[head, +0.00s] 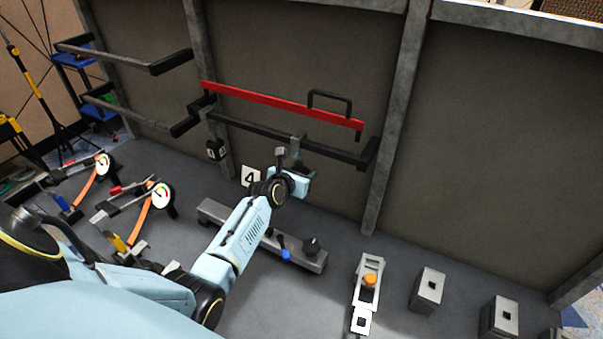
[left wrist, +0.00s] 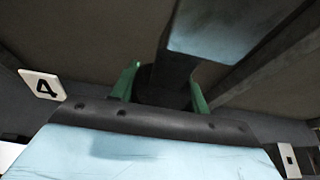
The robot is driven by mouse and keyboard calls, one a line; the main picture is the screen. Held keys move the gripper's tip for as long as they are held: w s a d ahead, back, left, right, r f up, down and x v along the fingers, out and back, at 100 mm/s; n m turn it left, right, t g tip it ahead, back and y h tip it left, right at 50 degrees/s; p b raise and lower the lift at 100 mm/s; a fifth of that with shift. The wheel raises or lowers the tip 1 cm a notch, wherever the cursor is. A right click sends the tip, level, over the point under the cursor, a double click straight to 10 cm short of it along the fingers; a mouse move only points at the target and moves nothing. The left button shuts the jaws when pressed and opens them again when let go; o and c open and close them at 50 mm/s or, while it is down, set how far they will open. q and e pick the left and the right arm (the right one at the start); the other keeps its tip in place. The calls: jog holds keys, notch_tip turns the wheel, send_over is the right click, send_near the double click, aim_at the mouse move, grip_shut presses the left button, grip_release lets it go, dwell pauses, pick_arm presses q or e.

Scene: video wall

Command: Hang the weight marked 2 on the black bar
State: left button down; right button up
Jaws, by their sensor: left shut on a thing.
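The black bar (head: 255,129) runs in front of the dark wall panel, just under a red bar (head: 275,104). My left gripper (head: 301,152) is at the bar's right half, close in front of or below it. In the left wrist view its green fingers (left wrist: 163,88) are shut on a dark thing (left wrist: 150,82). No number shows on this thing, so I cannot tell whether it is the weight marked 2. I cannot tell whether it touches the bar. A small black weight (head: 215,150) hangs near the bar's left end; its mark is unreadable. My right gripper is out of view.
A white plate marked 4 (head: 250,176) stands left of my gripper and shows in the left wrist view (left wrist: 41,84). A grey metal rail (head: 210,208) lies under my arm. Gauges (head: 162,196) are at left, metal blocks (head: 428,288) at right.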

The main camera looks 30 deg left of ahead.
pick_arm(q)
jog(key=shift+w+r, duration=0.1)
jog(key=shift+r, duration=0.05)
jog(key=c, duration=0.7)
grip_release()
jog(key=shift+o, duration=0.3)
jog(key=shift+s+f, duration=0.2)
jog(key=shift+f, duration=0.2)
jog(key=shift+s+r, duration=0.25)
jog(key=p+v, duration=0.2)
jog(key=v, duration=1)
jog(key=shift+s+r, duration=0.25)
jog(key=shift+s, duration=0.05)
jog(key=shift+s, duration=0.1)
